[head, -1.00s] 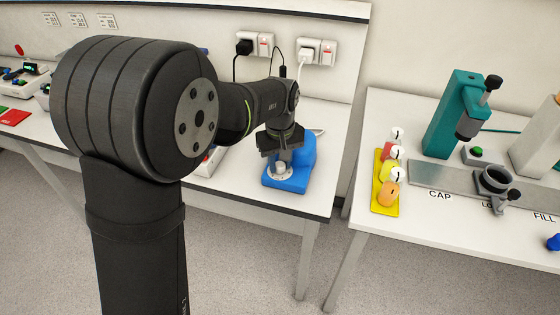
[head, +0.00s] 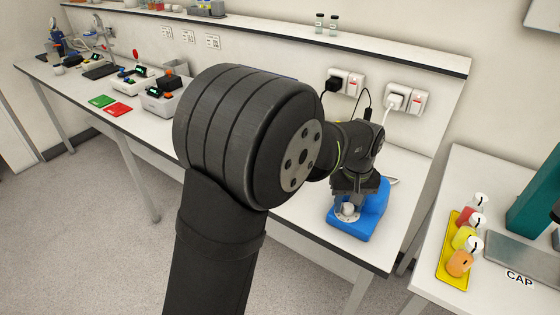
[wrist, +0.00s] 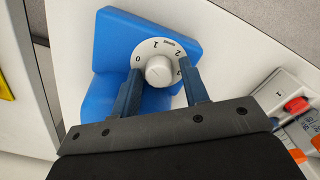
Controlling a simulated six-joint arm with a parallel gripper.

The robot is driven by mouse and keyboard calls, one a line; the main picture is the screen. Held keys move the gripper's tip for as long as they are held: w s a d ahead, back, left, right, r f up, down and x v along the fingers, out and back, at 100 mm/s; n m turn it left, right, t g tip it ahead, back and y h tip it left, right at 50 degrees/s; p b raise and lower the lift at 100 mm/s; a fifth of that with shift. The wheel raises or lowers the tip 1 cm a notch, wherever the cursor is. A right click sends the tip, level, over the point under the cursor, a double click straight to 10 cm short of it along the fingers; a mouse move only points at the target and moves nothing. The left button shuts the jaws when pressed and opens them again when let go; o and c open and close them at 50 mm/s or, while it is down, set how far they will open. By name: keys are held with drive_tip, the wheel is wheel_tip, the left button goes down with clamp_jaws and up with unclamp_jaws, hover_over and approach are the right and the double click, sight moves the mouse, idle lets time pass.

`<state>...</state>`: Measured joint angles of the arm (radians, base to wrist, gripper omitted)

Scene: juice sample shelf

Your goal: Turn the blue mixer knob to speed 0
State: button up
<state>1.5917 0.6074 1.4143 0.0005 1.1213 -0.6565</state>
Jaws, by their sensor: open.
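The blue mixer (head: 373,219) stands near the front right of the long bench; it also shows in the wrist view (wrist: 107,42). Its round pale grey knob (wrist: 159,71) sits on a white dial (wrist: 147,50) marked 0, 1, 2 and 3. The knob's pointer is too faint to read. My gripper (wrist: 163,88) is open, with one dark finger near the 0 side and the other near the 3 side. The knob is between them, with a gap visible on both sides. In the head view my gripper (head: 358,190) is just above the mixer; its fingertips are hard to make out.
A grey device with red and orange parts (wrist: 297,106) is close on the right in the wrist view. A yellow tray (head: 446,262) with several small bottles stands on the separate right table. Sockets and cables (head: 367,100) are on the wall behind the mixer.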

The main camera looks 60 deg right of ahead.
sight(349, 206)
drive_tip(key=m, duration=1.2)
drive_tip(key=shift+m, duration=0.3)
wheel_tip(349, 206, up, 18)
drive_tip(key=w+a+r+n+h, duration=0.1)
drive_tip(key=w+a+n, duration=0.7)
drive_tip(key=w+a, duration=0.8)
drive_tip(key=shift+w+r+n+t+h, duration=0.3)
drive_tip(key=shift+w+r+n, duration=0.05)
drive_tip(key=shift+r+n, duration=0.05)
